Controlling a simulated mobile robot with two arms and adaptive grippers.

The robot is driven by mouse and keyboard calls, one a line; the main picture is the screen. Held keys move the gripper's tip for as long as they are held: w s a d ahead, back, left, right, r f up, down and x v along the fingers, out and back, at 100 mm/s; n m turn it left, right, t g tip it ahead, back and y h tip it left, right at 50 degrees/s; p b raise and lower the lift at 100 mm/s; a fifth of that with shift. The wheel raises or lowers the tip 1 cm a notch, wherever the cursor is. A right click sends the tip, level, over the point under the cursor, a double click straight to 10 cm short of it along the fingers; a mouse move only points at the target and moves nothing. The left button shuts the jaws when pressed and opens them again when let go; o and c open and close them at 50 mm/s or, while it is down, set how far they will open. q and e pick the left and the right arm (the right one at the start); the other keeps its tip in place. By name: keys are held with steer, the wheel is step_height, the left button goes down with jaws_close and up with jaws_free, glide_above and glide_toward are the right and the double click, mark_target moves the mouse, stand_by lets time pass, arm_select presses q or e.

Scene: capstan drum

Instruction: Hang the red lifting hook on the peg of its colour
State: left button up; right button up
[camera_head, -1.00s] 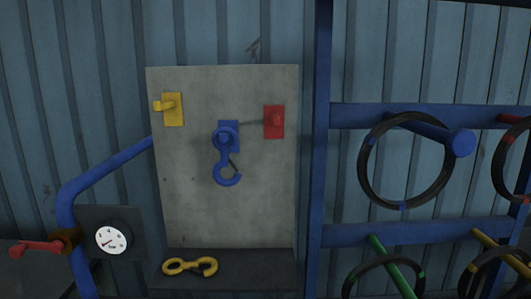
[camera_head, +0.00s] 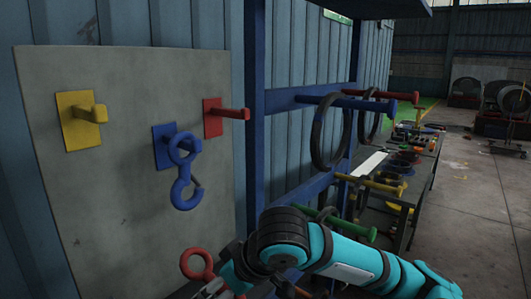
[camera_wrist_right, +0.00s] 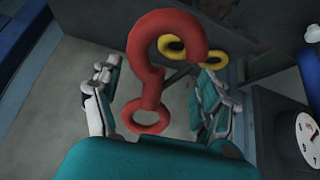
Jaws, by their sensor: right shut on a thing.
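My left gripper is not in view.
The blue hook (camera_head: 185,187) hangs on the blue peg, left of the red one. The yellow peg (camera_head: 92,114) is bare. The yellow hook (camera_wrist_right: 172,46) is partly hidden behind the red one. A blue rack (camera_head: 257,110) with hanging rings stands right of the board.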

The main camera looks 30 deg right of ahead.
steer(key=w+d+r+n+t+y, duration=0.1)
steer(key=w+d+r+t+y, duration=0.25)
steer(key=d+r, duration=0.65)
steer(key=w+d+r+n+t+y, duration=0.15)
steer(key=d+r+t+y, duration=0.45)
steer(key=r, duration=0.7)
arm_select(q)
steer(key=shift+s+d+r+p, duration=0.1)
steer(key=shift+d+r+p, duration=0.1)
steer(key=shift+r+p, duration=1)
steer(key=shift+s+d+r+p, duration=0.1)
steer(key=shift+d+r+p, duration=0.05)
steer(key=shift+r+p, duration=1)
arm_select(e)
steer(key=w+a+f+g+h, duration=0.1)
steer(key=w+a+h, duration=0.1)
steer(key=w, duration=0.9)
steer(key=shift+w+a+f, duration=0.25)
steer(key=shift+a+f, duration=0.1)
steer(key=shift+a, duration=0.35)
steer(key=shift+m, duration=0.25)
steer(key=o, duration=1.7)
steer(key=shift+s, duration=0.1)
steer(key=v, duration=1.2)
